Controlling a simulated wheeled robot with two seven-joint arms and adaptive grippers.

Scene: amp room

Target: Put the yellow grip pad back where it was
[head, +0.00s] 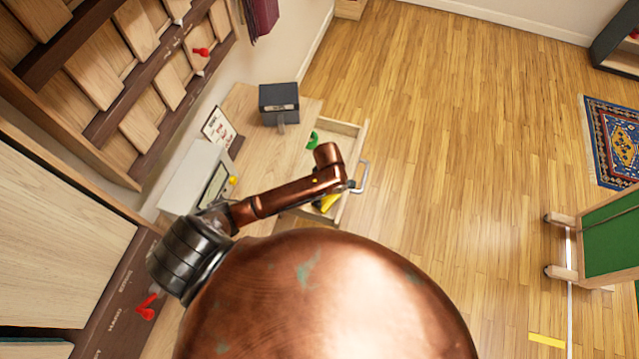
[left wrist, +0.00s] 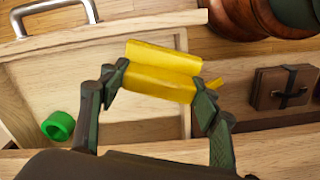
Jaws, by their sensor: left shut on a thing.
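The yellow grip pad (left wrist: 162,72) is a bright yellow folded-looking piece, held between the two dark fingers of my left gripper (left wrist: 160,78) in the left wrist view. It appears above the open wooden drawer (left wrist: 30,75); I cannot tell whether it touches the drawer. In the head view a small part of the yellow pad (head: 327,203) shows below my copper arm, which hides most of the left gripper. My right gripper is in neither view.
A green ring (left wrist: 58,126) lies inside the drawer. A metal handle (head: 362,177) sticks out from the drawer front. A dark box (head: 279,100) stands on the wooden desk (head: 240,101). A brown strapped item (left wrist: 283,88) lies beside the drawer.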

